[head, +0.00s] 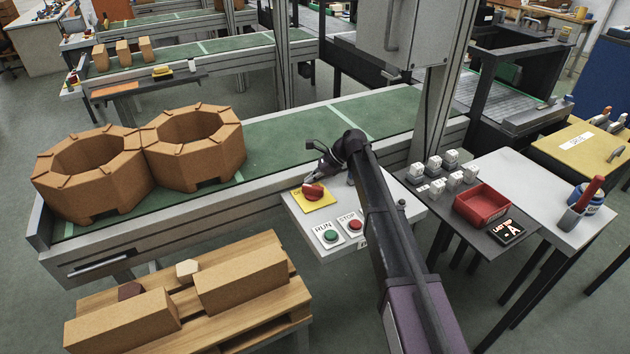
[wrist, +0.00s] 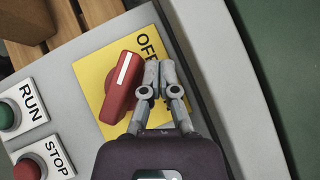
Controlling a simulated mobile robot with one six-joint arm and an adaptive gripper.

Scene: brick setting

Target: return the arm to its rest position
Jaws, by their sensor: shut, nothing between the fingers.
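My gripper (wrist: 160,78) is shut and empty in the wrist view, its fingertips side by side over the yellow switch plate. A red rotary switch handle (wrist: 122,85) sits on that yellow plate (wrist: 91,72), just left of the fingertips; whether they touch it I cannot tell. Part of the lettering "OFF" shows above the fingers. In the head view my gripper (head: 322,172) is at the switch, and the red handle (head: 313,191) shows on its plate below it. My arm reaches up from the lower right, bent at the wrist.
A green RUN button (head: 330,236) and a red STOP button (head: 355,225) share the panel with the switch. A green conveyor (head: 290,130) behind carries two brown octagonal blocks (head: 195,145). A pallet (head: 245,325) with bricks stands front left. A red bin (head: 482,205) is right of my arm.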

